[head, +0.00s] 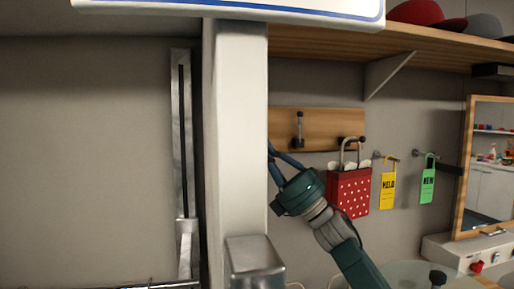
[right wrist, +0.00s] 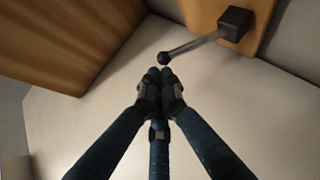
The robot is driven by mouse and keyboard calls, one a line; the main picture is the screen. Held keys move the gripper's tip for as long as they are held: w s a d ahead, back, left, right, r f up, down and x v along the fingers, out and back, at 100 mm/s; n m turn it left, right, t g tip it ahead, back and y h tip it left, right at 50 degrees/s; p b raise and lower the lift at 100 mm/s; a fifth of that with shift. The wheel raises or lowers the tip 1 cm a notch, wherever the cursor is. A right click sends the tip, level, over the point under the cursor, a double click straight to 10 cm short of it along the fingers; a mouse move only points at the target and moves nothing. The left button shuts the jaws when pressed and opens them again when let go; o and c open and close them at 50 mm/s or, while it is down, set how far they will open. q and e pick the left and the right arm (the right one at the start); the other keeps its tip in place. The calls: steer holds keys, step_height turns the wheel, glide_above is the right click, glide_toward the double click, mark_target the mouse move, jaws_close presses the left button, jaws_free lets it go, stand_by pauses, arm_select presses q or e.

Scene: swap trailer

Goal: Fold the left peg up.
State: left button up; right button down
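A wooden peg board (head: 316,128) hangs on the wall in the head view; the white post hides its left end. One peg (head: 298,128) stands upright against the board. Another peg (head: 353,145) at the right end sticks out with a red dotted bag (head: 349,193) on it. In the right wrist view a grey peg (right wrist: 195,45) with a black ball tip sticks out from its black base (right wrist: 235,22) on the board. My right gripper (right wrist: 155,75) has its fingertips together just short of the ball, apparently empty. It also shows beside the post in the head view (head: 271,150). My left gripper is out of view.
The white post (head: 238,130) stands close to my right gripper. A wooden shelf (head: 320,42) with caps runs above the board. Yellow (head: 388,190) and green (head: 428,186) tags hang on the wall to the right, beside a mirror (head: 492,165).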

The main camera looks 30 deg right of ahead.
steer(key=shift+w+d+r+m+t+h+p, duration=0.15)
steer(key=shift+w+r+m+h+p, duration=0.4)
steer(key=shift+r, duration=0.45)
steer(key=shift+w+d+r+m+t+h+p, duration=0.15)
steer(key=shift+w+r+m+h+p, duration=0.2)
steer(key=shift+w+r, duration=0.5)
steer(key=shift+w+d+r+m+t+h+p, duration=0.15)
steer(key=shift+w+r+m+h+p, duration=0.3)
steer(key=shift+r, duration=0.65)
steer(key=shift+w+d+r, duration=0.1)
steer(key=shift+w+r, duration=0.05)
steer(key=shift+w, duration=0.3)
